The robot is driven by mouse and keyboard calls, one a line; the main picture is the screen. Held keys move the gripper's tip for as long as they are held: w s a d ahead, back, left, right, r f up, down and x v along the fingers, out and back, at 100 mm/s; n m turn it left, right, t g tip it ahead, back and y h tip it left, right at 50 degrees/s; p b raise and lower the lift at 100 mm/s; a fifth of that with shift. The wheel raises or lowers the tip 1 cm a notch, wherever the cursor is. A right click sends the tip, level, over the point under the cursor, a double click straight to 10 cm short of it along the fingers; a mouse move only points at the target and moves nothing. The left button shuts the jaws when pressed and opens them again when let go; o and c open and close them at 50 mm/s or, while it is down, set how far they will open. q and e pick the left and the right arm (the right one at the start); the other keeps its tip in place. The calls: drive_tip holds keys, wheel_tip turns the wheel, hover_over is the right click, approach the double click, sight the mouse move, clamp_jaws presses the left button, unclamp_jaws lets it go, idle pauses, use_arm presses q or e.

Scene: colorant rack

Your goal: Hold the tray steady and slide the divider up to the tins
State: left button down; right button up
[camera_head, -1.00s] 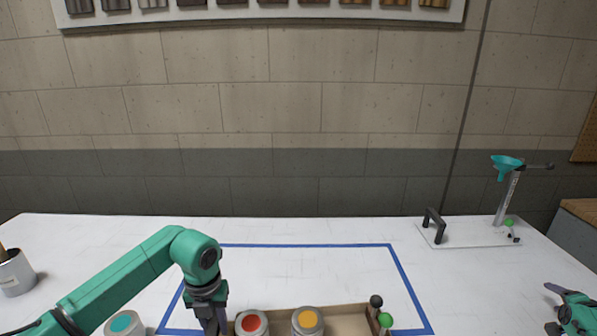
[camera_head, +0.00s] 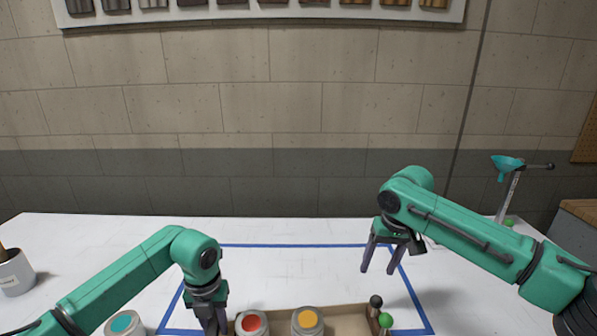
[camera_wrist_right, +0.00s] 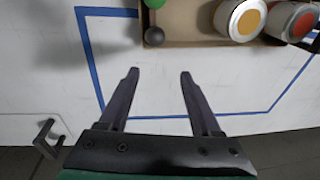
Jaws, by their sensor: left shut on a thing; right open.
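The wooden tray (camera_head: 345,311) lies at the bottom edge of the head view, cut off below. A red-topped tin (camera_head: 251,324) and an orange-topped tin (camera_head: 307,321) stand in it; both also show in the right wrist view, red (camera_wrist_right: 292,20) and orange (camera_wrist_right: 241,18). A dark knob (camera_head: 375,301) and a green knob (camera_head: 386,320) are at the tray's right end. I cannot tell which belongs to the divider, whose panel is not clearly visible. My left gripper (camera_head: 215,325) is shut on the tray's left end. My right gripper (camera_head: 378,270) is open and empty, above the table beyond the tray's right end.
Blue tape (camera_head: 300,245) outlines an area around the tray. A teal-topped tin (camera_head: 124,325) stands left of it, and a metal pot (camera_head: 14,275) farther left. A stand with a teal funnel (camera_head: 507,166) is at the back right. The table behind the tray is clear.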

sight(377, 297)
drive_tip(key=s, duration=0.1)
drive_tip(key=s+h, duration=0.1)
drive_tip(key=s+n, duration=0.1)
drive_tip(key=shift+a+r+g, duration=0.1)
drive_tip(key=shift+r+g, duration=0.2)
drive_tip(key=shift+g, duration=0.1)
wheel_tip(377, 297, down, 10)
drive_tip(key=shift+w+f, duration=0.1)
drive_tip(key=shift+w, duration=0.05)
clamp_jaws()
drive_tip(key=shift+a, duration=1.15)
drive_tip(key=shift+s+a, duration=0.2)
drive_tip(key=shift+a, duration=0.8)
